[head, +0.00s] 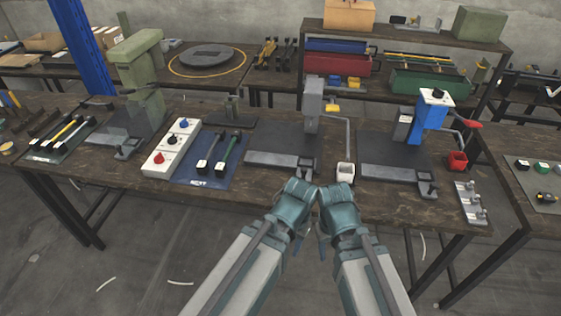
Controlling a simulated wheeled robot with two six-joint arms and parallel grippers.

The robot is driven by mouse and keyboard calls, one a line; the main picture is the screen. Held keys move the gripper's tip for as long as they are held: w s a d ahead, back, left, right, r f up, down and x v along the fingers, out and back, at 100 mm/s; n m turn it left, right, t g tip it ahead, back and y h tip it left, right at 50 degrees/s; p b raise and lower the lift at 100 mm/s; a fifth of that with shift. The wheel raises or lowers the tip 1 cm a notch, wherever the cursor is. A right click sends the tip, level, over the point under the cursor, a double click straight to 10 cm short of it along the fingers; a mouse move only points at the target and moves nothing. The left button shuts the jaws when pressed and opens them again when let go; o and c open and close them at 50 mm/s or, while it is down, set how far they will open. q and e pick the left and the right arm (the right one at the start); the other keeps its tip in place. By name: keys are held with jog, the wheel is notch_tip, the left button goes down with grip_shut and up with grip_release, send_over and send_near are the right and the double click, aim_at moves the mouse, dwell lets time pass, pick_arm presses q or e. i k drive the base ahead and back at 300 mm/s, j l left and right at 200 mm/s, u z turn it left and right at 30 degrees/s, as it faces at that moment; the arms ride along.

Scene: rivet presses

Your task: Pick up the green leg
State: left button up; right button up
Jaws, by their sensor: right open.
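The green leg (229,152) is a dark green rod with black ends. My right gripper (337,197) is open at the bench's front edge, right of the mat and apart from the leg. My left gripper (292,201) is beside it, also apart from the leg; its fingers do not show clearly.
A white button box (171,147) stands just left of the mat. A grey press (312,105) and a blue press (432,112) stand to its right, with a white cup (345,172) and a red cup (457,161). Another mat (50,152) at left holds several legs.

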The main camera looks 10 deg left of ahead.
aim_at(220, 169)
jog(key=i+j+z, duration=0.35)
jog(key=j, duration=0.3)
jog(key=j+z, duration=0.35)
jog(key=j, duration=0.35)
jog(key=j+z, duration=0.35)
jog(key=j, duration=0.4)
jog(key=i, duration=0.05)
